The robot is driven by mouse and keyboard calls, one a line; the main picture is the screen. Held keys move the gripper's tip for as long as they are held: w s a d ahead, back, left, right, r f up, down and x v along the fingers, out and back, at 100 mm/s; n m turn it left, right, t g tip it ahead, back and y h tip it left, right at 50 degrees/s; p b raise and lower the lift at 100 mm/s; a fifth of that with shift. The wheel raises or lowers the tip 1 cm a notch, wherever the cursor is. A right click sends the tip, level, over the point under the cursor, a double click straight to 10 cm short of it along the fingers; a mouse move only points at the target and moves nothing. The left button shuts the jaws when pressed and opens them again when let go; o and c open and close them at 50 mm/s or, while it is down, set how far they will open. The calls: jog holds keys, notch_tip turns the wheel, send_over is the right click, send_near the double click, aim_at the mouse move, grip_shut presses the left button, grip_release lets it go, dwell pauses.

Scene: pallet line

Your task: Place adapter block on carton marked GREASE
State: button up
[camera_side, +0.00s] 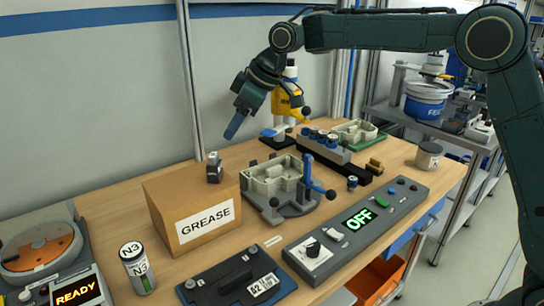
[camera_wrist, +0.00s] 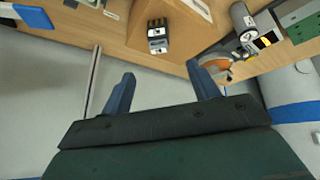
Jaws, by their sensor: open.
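A small dark block with a light metal top, which appears to be the adapter block (camera_side: 214,168), stands upright on top of the brown carton marked GREASE (camera_side: 165,222), near its back right edge. The wrist view also shows the block (camera_wrist: 157,36) on the carton top (camera_wrist: 184,42). My gripper (camera_side: 234,127) hangs above and slightly right of the block, clear of it. In the wrist view its blue fingers (camera_wrist: 163,84) are wide apart with nothing between them.
A grey fixture with a blue-handled clamp (camera_side: 285,186) stands right of the carton. An N3 canister (camera_side: 136,266) and an orange-disc machine (camera_side: 40,250) stand left. A yellow device (camera_side: 287,103) is behind the gripper.

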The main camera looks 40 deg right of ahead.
jog(key=s+d+r+m+h, duration=0.1)
jog(key=s+d+r+m, duration=0.15)
jog(key=s, duration=0.45)
jog(key=s+d+r+m, duration=0.1)
jog(key=s+d, duration=0.3)
jog(key=s, duration=0.2)
jog(key=s+d+r+m+h, duration=0.1)
jog(key=s+d+r, duration=0.15)
jog(key=s, duration=0.45)
jog(key=s+d+f+m, duration=0.2)
jog(key=s+d+f, duration=0.1)
jog(key=s, duration=0.7)
jog(key=s+d+f+m+h, duration=0.1)
jog(key=s+d+f, duration=0.3)
jog(key=s, duration=0.6)
jog(key=shift+s+f+m+h, duration=0.2)
jog(key=shift+f+m+h, duration=0.1)
jog(key=shift+f+m, duration=0.55)
